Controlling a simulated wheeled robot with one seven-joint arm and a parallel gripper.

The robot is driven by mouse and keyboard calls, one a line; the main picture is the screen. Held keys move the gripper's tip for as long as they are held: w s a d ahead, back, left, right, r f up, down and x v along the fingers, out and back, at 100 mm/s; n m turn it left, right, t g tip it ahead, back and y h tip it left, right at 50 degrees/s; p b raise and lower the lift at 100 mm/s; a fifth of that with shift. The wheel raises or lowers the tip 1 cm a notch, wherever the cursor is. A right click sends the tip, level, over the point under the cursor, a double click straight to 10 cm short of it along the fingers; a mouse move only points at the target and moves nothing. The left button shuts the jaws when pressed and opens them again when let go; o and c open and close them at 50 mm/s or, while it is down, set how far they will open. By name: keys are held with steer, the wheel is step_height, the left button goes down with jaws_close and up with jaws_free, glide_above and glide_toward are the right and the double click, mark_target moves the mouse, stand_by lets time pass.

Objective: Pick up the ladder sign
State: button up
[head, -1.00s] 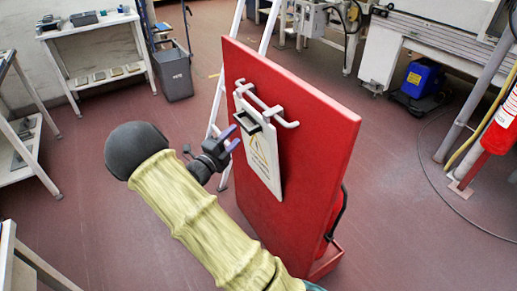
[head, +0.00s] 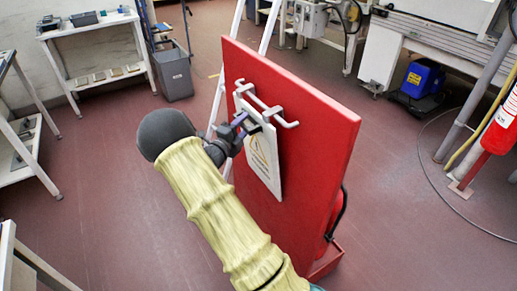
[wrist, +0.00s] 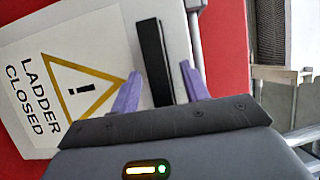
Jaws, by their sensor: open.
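The ladder sign (head: 262,158) is a white panel hanging from a light hook rail (head: 266,104) on a tall red board (head: 316,140). In the wrist view the sign (wrist: 100,30) shows a yellow warning triangle and the words "LADDER CLOSED". A black bar-shaped grip (wrist: 152,55) stands on the sign. My gripper (head: 246,124) is at the upper part of the sign in the head view and hides part of it. In the wrist view my gripper's purple fingers (wrist: 160,85) are open, one on each side of the black grip. I cannot tell whether they touch it.
A white ladder (head: 222,90) stands behind the red board. A red extinguisher (head: 503,128) hangs at the right. A grey bin (head: 175,77) and a white shelf table (head: 95,55) are at the back left. The floor left of the board is clear.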

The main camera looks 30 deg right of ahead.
steer(key=shift+c, duration=0.3)
jaws_close()
stand_by(1.4)
steer(key=shift+r, duration=0.1)
